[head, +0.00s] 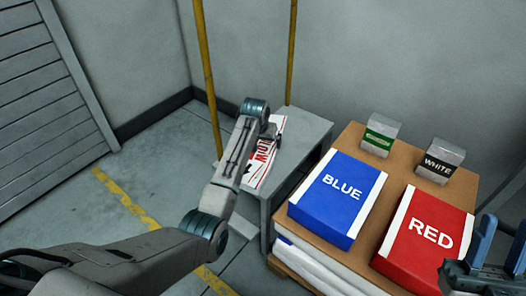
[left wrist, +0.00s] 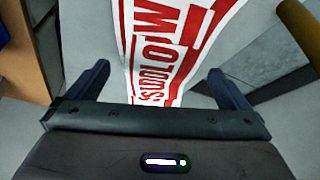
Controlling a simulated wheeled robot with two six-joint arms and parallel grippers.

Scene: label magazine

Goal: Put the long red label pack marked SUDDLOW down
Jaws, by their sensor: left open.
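The SUDDLOW label pack (head: 262,160), white and red with red lettering, lies on a small grey table (head: 302,133). In the left wrist view the pack (left wrist: 165,50) runs lengthwise away between my two fingers, its near end hidden by the gripper body. My left gripper (head: 275,127) is over the pack, open, with a gap on each side of it; in the left wrist view its fingers (left wrist: 158,72) stand wide apart. My arm hides part of the pack in the head view. My right gripper (head: 499,245) is open and empty at the lower right.
A brown-topped stand right of the table bears a blue pack (head: 338,197), a red pack (head: 430,238), a green-labelled block (head: 380,134) and a WHITE-labelled block (head: 439,160). Yellow poles (head: 207,70) rise behind the table. The floor at left is clear.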

